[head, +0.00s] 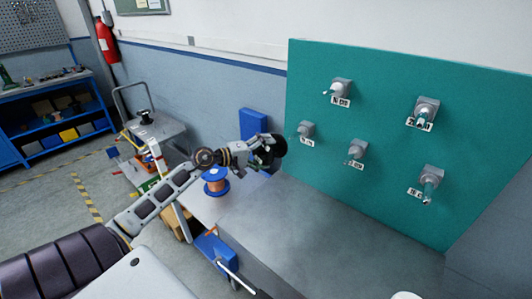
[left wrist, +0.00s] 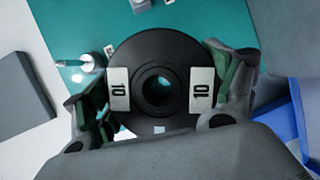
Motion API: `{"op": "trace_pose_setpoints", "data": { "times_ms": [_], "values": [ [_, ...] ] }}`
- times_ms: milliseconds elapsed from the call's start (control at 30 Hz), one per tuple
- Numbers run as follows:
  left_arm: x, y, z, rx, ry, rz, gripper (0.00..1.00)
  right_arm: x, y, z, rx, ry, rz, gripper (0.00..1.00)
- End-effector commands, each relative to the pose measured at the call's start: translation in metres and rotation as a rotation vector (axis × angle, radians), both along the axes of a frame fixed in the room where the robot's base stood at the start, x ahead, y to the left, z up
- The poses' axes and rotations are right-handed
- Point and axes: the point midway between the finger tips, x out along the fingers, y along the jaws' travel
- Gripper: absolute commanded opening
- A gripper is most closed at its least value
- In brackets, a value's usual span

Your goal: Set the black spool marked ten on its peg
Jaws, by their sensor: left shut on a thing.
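The black spool (head: 270,149) is held in my left gripper (head: 258,150), in front of the left edge of the teal board. In the left wrist view the spool (left wrist: 157,60) shows its round face, a centre hole and two white labels reading 10. The two fingers are shut on opposite sides of its rim. The teal board (head: 380,125) carries several grey pegs with small labels, too small to read surely. The nearest peg (head: 305,130) is just right of the spool and apart from it. One peg (left wrist: 88,63) shows left of the spool in the left wrist view. My right gripper is not seen.
A cart (head: 155,130) stands behind. A blue shelf (head: 50,125) is far left.

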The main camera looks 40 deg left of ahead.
Motion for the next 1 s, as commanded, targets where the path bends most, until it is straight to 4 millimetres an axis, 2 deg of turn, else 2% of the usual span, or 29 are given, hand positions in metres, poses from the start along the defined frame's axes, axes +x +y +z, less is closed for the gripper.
{"op": "trace_pose_setpoints", "data": {
  "times_ms": [367,1000],
  "values": [
    [0.01,-0.001,0.0,-0.001,-0.002,0.001,0.58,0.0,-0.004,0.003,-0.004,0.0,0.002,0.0],
    [0.048,-0.004,-0.004,0.001,-0.003,0.0,0.58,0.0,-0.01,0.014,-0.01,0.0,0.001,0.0]
  ]
}}
